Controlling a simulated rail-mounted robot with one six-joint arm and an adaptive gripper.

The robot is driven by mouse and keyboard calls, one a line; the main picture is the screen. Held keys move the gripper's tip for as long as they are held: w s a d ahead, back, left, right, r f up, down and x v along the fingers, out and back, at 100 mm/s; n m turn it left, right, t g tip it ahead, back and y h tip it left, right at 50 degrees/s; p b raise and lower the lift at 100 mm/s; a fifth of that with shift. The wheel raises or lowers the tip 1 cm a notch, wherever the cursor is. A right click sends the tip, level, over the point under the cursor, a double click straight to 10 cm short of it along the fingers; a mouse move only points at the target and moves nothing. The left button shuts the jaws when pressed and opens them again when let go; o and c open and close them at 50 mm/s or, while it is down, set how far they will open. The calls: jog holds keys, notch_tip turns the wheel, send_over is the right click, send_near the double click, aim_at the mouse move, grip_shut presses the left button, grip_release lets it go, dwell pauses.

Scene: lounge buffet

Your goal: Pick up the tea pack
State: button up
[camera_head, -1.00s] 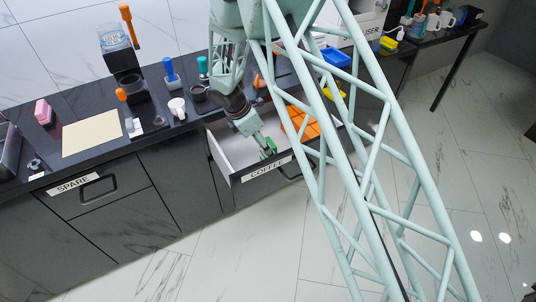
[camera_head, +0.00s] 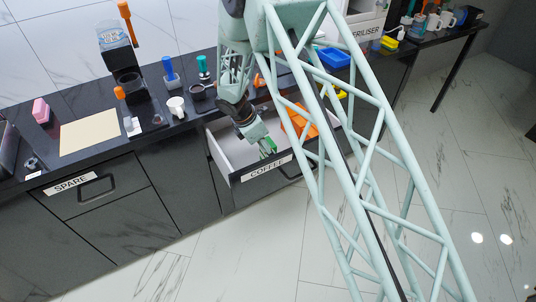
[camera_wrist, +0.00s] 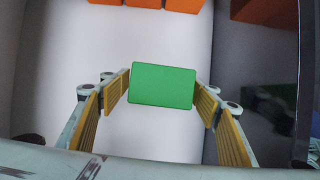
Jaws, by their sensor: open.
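A green pack (camera_wrist: 163,85), which looks like the tea pack, lies in the open white-lined drawer marked COFFEE (camera_head: 231,160). My gripper (camera_wrist: 162,96) is open, with its yellow-padded fingers on either side of the green pack. In the head view my gripper (camera_head: 263,145) reaches down into the drawer, and only part of the green pack shows beside the fingers.
Several orange packs (camera_head: 297,122) lie at the drawer's other end; they also show at the top of the wrist view (camera_wrist: 140,3). The drawer walls stand close around my gripper. The black counter (camera_head: 190,122) above holds a white mug (camera_head: 175,107) and coffee tools.

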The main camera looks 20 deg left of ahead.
dwell(0.4)
jog(key=c, duration=1)
jog(key=shift+r, duration=0.1)
jog(key=shift+r+p, duration=1.2)
jog(key=shift+r, duration=3.7)
